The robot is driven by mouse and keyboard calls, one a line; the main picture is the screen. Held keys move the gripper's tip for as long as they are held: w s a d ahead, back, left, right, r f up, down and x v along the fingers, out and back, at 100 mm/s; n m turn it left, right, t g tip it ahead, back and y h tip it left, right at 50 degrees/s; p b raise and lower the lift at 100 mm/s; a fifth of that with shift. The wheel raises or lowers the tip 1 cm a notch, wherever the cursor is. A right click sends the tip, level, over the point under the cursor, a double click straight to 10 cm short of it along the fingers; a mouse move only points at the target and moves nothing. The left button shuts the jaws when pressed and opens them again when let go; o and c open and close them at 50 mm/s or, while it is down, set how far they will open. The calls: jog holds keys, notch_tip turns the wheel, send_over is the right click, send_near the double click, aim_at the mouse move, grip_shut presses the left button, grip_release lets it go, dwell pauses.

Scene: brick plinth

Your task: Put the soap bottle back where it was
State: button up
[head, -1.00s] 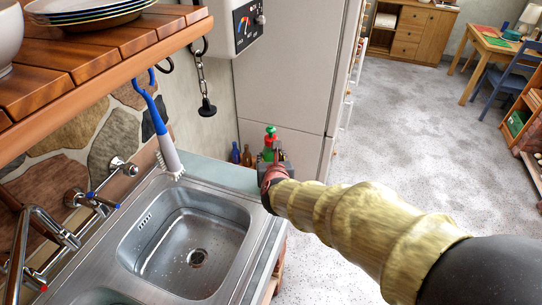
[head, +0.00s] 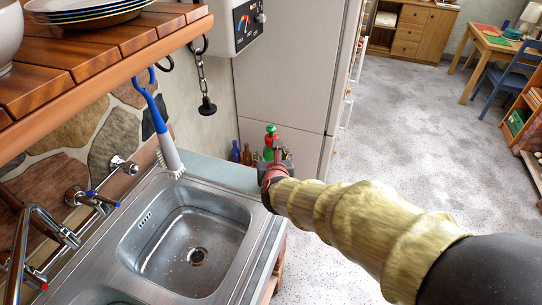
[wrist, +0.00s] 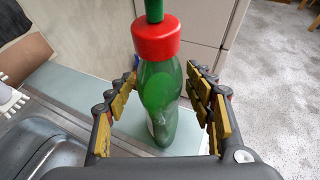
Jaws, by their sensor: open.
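The soap bottle (wrist: 160,95) is green with a red collar and a green top. In the wrist view it stands upright on the pale green counter (wrist: 70,85), between the two fingers of my gripper (wrist: 165,110). The fingers are open, with a gap on each side of the bottle. In the head view the bottle's red and green top (head: 270,134) shows just beyond my gripper (head: 272,165), near the counter's far end. My gripper hides most of its lower body there.
A metal sink (head: 190,235) lies left of my arm. Small bottles (head: 241,154) stand by the wall beyond the counter. A blue-handled brush (head: 163,125) hangs above the sink from a wooden shelf (head: 110,60). A tall fridge (head: 290,75) stands behind. Open floor lies to the right.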

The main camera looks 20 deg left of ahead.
jog(key=p+v, duration=0.2)
jog(key=v, duration=1)
jog(key=shift+p, duration=0.3)
jog(key=s+d+r+n+g, duration=0.1)
jog(key=s+d+r+n, duration=0.15)
jog(key=d+n, duration=0.45)
jog(key=s+d+r+n+g, duration=0.1)
jog(key=d+r+n, duration=0.3)
jog(key=n, duration=0.5)
jog(key=s+d+f+n+g+h, duration=0.1)
jog(key=s+d+n+g+h, duration=0.1)
jog(key=s+d+n, duration=0.6)
jog(key=s+d+f+n+g+h, duration=0.1)
jog(key=s+d+n+g+h, duration=0.1)
jog(key=s+d+n, duration=0.6)
jog(key=d, duration=0.6)
jog(key=shift+s+h, duration=0.3)
jog(key=shift+s, duration=0.1)
